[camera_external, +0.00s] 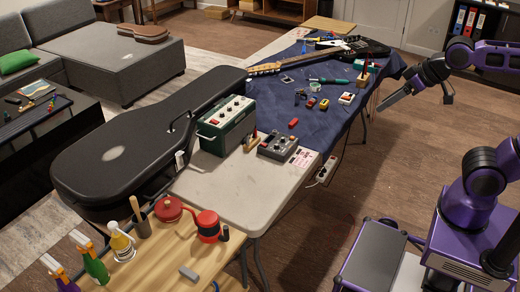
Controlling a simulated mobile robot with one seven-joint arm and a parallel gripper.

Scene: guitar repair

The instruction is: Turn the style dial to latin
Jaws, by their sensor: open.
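A dark grey box with small knobs (279,146) sits near the right edge of the pale table, in front of the blue cloth. A small white card with print (302,157) lies at its right. A green amplifier (227,125) with a row of knobs on its top panel stands to its left. Which knob is the style dial, and where it points, is too small to tell. My gripper (383,107) is open and empty. It hangs in the air to the right of the table, apart from the box and the amplifier.
A black guitar case (125,150) lies along the left. A blue cloth (270,103) carries an electric guitar (366,47) and several small tools and parts. A power strip (327,170) hangs at the table's right edge. The pale tabletop (225,190) is clear in front of the box.

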